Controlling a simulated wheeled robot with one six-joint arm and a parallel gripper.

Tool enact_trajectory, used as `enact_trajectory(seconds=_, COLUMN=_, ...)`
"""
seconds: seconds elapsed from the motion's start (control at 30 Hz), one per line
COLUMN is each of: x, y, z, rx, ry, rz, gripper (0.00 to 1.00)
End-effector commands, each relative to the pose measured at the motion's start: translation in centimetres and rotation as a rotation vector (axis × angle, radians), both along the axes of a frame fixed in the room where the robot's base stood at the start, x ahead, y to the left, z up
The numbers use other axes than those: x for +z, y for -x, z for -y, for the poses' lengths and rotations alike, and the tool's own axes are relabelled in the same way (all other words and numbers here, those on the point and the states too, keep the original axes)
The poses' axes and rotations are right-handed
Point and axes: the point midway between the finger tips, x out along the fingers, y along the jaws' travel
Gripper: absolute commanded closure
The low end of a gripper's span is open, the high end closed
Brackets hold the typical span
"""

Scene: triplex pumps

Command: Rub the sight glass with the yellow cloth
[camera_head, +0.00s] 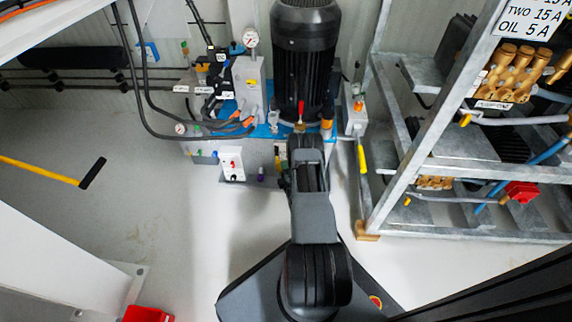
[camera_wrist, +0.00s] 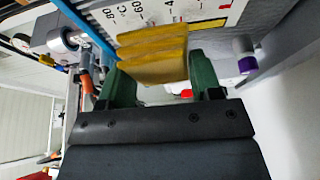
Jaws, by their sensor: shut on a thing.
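In the wrist view, my gripper (camera_wrist: 157,70) has two green fingers shut on the folded yellow cloth (camera_wrist: 152,52). The cloth sticks out past the fingertips in several layers. Just beyond it is the sight glass (camera_wrist: 150,14), a pale plate with a °C scale and a small red mark. The cloth overlaps the lower edge of the plate in the picture; I cannot tell whether it touches. In the head view, my arm reaches to the front of the pump unit's tank (camera_head: 266,158) and hides my gripper, the cloth and the sight glass.
A black motor (camera_head: 304,60) stands on top of the unit. A white control box (camera_head: 231,163) is on the tank front, left of my arm. A purple-tipped fitting (camera_wrist: 245,60) sits right of the cloth.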

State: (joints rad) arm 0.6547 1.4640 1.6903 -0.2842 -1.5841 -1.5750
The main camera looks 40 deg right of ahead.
Motion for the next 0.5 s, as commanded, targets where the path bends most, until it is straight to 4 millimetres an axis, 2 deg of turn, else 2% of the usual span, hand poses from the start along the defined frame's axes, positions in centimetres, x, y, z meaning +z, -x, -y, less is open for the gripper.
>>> enact_trajectory(seconds=0.5, x=-0.01, y=0.61, z=-0.56, rx=-0.001, ry=0.0, rz=0.0, gripper=0.6)
